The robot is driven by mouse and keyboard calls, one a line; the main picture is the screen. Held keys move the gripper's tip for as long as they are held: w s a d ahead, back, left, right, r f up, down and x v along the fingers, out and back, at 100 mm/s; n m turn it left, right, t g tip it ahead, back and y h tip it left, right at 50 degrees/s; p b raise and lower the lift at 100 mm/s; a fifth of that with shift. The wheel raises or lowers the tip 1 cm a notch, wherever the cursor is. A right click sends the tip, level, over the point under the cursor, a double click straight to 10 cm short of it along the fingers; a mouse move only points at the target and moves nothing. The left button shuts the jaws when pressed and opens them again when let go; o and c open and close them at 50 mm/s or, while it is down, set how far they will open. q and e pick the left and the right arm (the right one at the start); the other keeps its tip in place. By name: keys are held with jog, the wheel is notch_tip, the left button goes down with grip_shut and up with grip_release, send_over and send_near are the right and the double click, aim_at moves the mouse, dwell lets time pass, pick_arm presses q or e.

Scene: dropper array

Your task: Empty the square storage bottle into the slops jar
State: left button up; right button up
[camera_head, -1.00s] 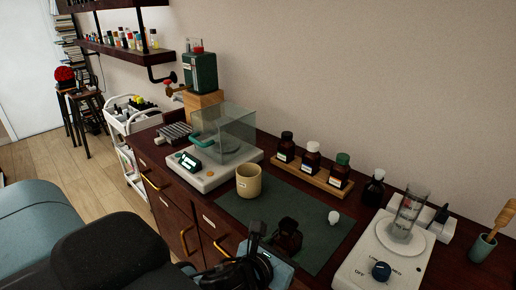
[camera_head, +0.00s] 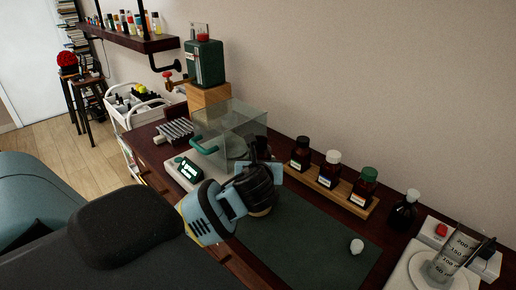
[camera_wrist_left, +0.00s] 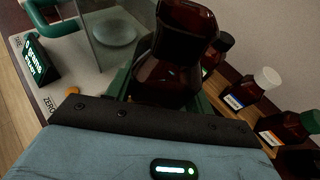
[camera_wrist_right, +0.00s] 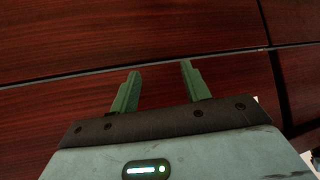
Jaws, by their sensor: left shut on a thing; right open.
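The square storage bottle is dark amber glass, seen large in the left wrist view (camera_wrist_left: 182,55). My left gripper (camera_wrist_left: 165,92) is shut on it and holds it up off the mat. In the head view my left gripper (camera_head: 250,188) hides most of the bottle; a dark part (camera_head: 263,149) shows behind it, near the balance. The beige slops jar (camera_head: 262,212) is almost wholly hidden behind my left gripper; only a tan sliver shows below. I cannot tell whether the bottle's mouth is over it. My right gripper (camera_wrist_right: 158,88) is open and empty, facing dark red wood fronts.
A balance with a clear draft shield (camera_head: 232,128) stands behind my left gripper. Several capped brown bottles stand to the right, three on a wooden rack (camera_head: 325,190). A white stopper (camera_head: 357,246) lies on the green mat (camera_head: 300,240).

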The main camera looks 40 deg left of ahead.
aim_at(258, 158)
pick_arm(q)
jog(key=shift+w+a+r, duration=0.2)
jog(key=shift+w+a, duration=0.15)
jog(key=shift+a, duration=0.25)
jog(key=shift+a+r+n+y, duration=0.15)
jog(key=shift+a+n+y, duration=0.1)
jog(key=shift+n+y, duration=0.05)
jog(key=shift+w+a+f+t+y, duration=0.35)
jog(key=shift+w+f+t+y, duration=0.15)
jog(key=shift+f+t+y, duration=0.2)
jog(key=d+n+g, duration=0.2)
jog(key=shift+w+d+f+n+y, duration=0.2)
jog(key=shift+d+n+y, duration=0.15)
jog(key=shift+n+y, duration=0.05)
jog(key=shift+d+f+n+g+y, duration=0.15)
jog(key=shift+d+n+g, duration=0.6)
jog(key=shift+n, duration=0.1)
jog(key=shift+d+f+n+g+y, duration=0.15)
jog(key=shift+d+n+g, duration=0.5)
jog(key=shift+n+g, duration=0.15)
